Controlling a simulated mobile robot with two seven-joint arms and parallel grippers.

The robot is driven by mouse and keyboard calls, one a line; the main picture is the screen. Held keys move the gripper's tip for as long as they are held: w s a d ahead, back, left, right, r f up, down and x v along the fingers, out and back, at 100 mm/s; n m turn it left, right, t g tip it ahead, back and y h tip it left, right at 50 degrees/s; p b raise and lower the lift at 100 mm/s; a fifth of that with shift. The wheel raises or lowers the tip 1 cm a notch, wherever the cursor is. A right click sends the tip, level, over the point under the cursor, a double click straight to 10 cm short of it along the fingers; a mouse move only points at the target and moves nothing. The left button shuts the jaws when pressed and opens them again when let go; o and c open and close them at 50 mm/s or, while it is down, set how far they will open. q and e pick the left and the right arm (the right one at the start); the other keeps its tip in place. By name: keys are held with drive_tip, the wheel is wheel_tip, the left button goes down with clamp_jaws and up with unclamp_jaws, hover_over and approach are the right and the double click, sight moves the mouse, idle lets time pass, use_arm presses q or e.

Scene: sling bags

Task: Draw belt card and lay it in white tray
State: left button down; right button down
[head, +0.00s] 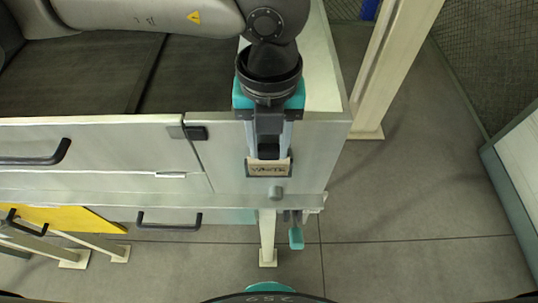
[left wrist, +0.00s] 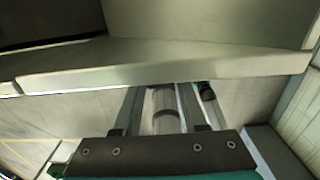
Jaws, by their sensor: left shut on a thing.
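My left gripper (head: 268,150) points down in front of the pale metal cabinet's right end panel. Its fingers are shut at a small tan-edged card (head: 257,171) with dark lettering that seems to read "WHITE". I take this to be the belt card; its upper middle is hidden by the fingers. Whether it still sits in a holder on the panel I cannot tell. In the left wrist view the gripper (left wrist: 165,118) has a pale rounded thing between its fingers, close to the cabinet face. I cannot make out a white tray. My right gripper is not in view.
The cabinet (head: 235,150) has black handles, one of them on a drawer (head: 85,140) at left. A ledge runs along the front. A cream post (head: 385,75) stands at right; the floor (head: 420,200) there is clear.

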use_arm(q)
drive_tip(key=shift+r+p, duration=1.1)
drive_tip(key=shift+r, duration=2.25)
drive_tip(key=shift+r, duration=0.1)
wheel_tip(320, 180, up, 4)
drive_tip(key=shift+f+p, duration=0.1)
drive_tip(key=shift+p, duration=0.5)
drive_tip(key=shift+f, duration=0.1)
